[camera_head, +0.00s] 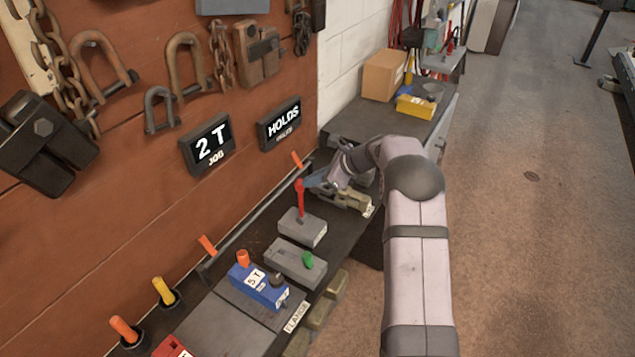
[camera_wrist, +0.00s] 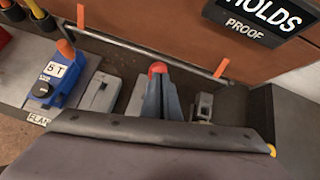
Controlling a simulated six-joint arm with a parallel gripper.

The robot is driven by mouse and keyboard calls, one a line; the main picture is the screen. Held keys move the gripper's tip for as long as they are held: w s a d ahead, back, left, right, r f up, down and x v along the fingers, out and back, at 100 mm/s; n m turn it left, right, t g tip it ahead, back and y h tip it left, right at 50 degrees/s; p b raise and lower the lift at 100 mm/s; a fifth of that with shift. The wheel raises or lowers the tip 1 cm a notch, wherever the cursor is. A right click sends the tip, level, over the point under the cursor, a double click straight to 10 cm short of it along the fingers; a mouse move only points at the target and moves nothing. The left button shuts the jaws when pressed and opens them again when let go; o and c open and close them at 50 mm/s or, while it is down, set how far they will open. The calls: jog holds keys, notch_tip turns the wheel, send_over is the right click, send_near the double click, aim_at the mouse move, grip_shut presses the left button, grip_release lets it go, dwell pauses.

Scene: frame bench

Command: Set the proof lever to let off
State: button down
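A red lever (camera_head: 300,199) stands nearly upright on a grey box (camera_head: 303,228) on the bench; no label on this box is readable. Its round red knob (camera_wrist: 157,69) shows at my fingertips in the wrist view. I cannot read which one is the proof lever. My gripper (camera_head: 309,183) is beside the red lever's top, touching or almost touching it. In the wrist view its fingers (camera_wrist: 161,98) are together, with the knob just beyond their tips.
Wall displays read "2 T JOB" (camera_head: 208,144) and "HOLDS PROOF" (camera_head: 281,124). A blue block marked 5 T (camera_head: 262,287) stands beside the green lever's box. A rail with orange flags (camera_head: 245,230) runs behind. A metal fixture (camera_head: 352,202) stands beyond the red lever.

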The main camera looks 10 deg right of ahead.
jog(key=shift+w+a+r, duration=0.1)
jog(key=shift+a, duration=0.3)
jog(key=shift+d, duration=0.1)
jog(key=w+r+b+v, duration=0.1)
jog(key=w+b+v, duration=0.1)
jog(key=v, duration=0.9)
jog(key=shift+s+r+b, duration=0.2)
jog(key=shift+r+b, duration=0.35)
jog(key=shift+r, duration=0.05)
